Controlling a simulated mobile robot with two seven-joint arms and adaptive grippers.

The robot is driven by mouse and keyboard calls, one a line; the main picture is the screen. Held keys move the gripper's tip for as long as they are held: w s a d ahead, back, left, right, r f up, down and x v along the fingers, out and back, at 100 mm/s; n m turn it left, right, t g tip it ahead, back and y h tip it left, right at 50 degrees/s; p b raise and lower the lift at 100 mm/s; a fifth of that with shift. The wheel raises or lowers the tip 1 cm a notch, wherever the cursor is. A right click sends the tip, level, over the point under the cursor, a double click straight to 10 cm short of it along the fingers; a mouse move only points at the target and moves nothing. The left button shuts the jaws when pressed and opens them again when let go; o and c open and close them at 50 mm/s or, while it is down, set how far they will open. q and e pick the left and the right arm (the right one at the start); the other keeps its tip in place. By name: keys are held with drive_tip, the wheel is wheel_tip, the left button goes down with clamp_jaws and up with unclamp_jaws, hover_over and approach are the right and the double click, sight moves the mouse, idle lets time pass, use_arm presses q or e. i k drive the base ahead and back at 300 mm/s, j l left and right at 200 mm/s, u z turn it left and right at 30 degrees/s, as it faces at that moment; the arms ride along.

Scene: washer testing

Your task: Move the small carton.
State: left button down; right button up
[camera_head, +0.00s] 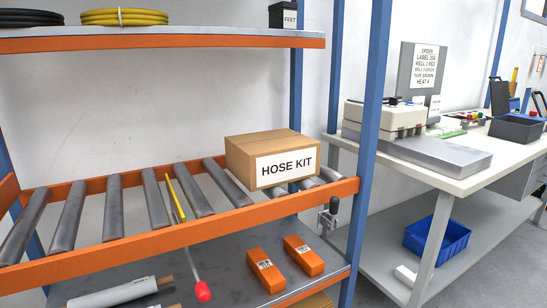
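A brown cardboard carton (270,158) with a white label reading "HOSE KIT" sits on the right part of the roller shelf (160,237). It rests on the metal rollers, close to the orange front rail and the blue right post. Its top looks closed. Two smaller orange boxes with white labels lie on the grey shelf below: one box (264,270) is left of the other box (303,256). Neither of my grippers is in view.
A yellow bar (175,197) lies among the rollers, and a red-tipped rod (203,291) hangs below the rail. A dark metal fitting (328,217) is by the right post (370,120). A workbench (470,172) with equipment stands right. The left rollers are clear.

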sight(263, 160)
drive_tip(key=i+l, duration=0.35)
drive_tip(key=i+l+u, duration=0.1)
drive_tip(key=i+l, duration=0.25)
drive_tip(key=l, duration=0.15)
